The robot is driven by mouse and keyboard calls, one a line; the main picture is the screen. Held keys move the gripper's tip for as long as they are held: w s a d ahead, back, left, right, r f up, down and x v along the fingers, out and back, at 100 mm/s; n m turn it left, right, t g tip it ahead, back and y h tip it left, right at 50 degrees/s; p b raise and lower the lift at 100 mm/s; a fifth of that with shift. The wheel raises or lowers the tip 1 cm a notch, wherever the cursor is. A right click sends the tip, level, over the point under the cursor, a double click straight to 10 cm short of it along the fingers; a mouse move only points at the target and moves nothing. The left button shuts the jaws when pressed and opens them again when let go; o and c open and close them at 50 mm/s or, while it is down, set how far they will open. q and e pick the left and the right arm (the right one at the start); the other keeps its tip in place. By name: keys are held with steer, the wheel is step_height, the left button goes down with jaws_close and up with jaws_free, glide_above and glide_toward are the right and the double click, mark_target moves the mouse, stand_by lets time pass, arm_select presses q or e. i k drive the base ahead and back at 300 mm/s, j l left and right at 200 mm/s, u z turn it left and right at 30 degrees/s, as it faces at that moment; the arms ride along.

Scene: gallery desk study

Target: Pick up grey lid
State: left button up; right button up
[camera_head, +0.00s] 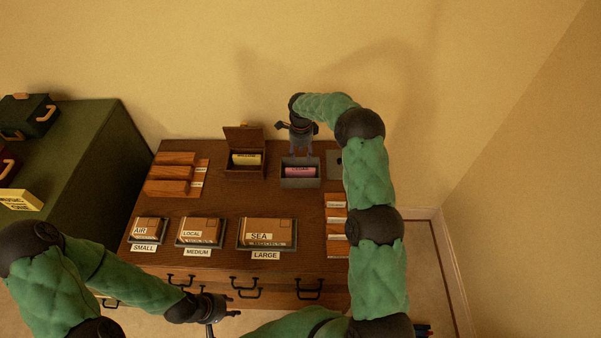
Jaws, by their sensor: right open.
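The grey lid (333,171) looks like a flat grey panel with a dark spot on it. It lies on the desk just right of the open grey box (300,182), and my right arm hides its right side. The grey box holds a pink labelled card (299,171). My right gripper (300,153) is open and points down over the back of the grey box, left of the lid. My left gripper (210,327) is low in front of the desk drawers, far from the lid; its fingers are too unclear to read.
A brown box (244,172) with its lid raised stands left of the grey box. Wooden blocks (173,173) lie at the left. Labelled trays (267,247) line the front, and wooden pieces (336,224) sit at the right. A green cabinet (80,165) stands left.

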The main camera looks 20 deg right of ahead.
mark_target(334, 168)
steer(key=z, duration=1.25)
